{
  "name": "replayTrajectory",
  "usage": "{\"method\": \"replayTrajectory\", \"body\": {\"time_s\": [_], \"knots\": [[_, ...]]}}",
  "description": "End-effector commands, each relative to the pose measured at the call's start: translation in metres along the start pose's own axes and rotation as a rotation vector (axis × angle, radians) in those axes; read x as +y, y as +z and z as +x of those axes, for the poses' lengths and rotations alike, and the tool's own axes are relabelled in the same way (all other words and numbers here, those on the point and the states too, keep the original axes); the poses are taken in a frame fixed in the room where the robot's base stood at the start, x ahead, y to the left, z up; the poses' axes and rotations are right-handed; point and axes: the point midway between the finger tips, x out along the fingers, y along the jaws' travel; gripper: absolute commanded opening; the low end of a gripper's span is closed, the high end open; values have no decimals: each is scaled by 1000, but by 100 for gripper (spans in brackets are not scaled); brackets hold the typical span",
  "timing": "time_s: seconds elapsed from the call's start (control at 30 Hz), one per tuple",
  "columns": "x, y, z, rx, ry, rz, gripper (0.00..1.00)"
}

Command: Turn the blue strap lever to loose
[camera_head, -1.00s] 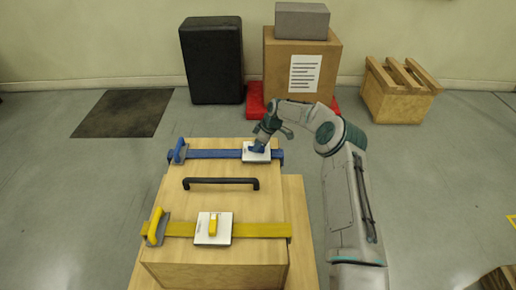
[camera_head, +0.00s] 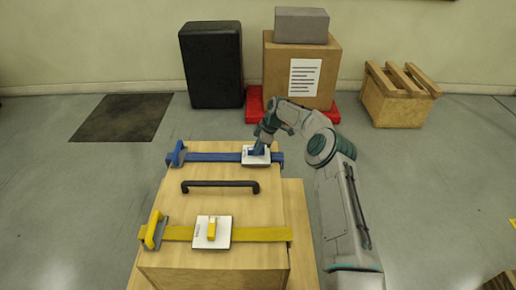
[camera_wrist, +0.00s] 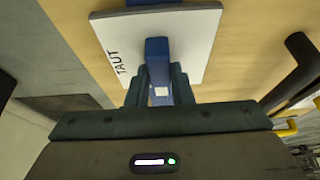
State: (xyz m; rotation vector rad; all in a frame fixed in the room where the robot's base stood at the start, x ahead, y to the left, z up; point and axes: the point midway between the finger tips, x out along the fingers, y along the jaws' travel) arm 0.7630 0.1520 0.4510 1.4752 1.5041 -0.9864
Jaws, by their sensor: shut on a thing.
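The blue strap lever (camera_wrist: 157,50) is a blue bar on a white plate (camera_wrist: 196,30), where black lettering reads TAUT along one edge. In the wrist view my gripper (camera_wrist: 158,88) has its two dark fingers closed on either side of the lever's near end. In the head view my gripper (camera_head: 262,142) reaches down to the white plate (camera_head: 248,159) on the blue strap (camera_head: 212,157), at the far side of a wooden crate (camera_head: 215,264). It partly covers the lever there. Any other lettering on the plate is hidden or too small to read.
A yellow strap (camera_head: 262,234) with a yellow lever (camera_head: 212,228) on its own white plate crosses the crate's near side. A black handle (camera_head: 220,184) lies between the straps.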

Motion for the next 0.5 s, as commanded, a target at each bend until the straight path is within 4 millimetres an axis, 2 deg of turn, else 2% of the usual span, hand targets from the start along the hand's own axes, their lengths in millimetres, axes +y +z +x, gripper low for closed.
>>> {"method": "replayTrajectory", "body": {"time_s": [0.07, 0.1, 0.17, 0.5], "knots": [[0, 0, 0, -1, 1, -2, 0], [0, 0, 0, -1, 1, -2, 28], [0, 0, 0, -1, 1, -1, 42], [0, 0, -4, 0, 1, 0, 42]]}}
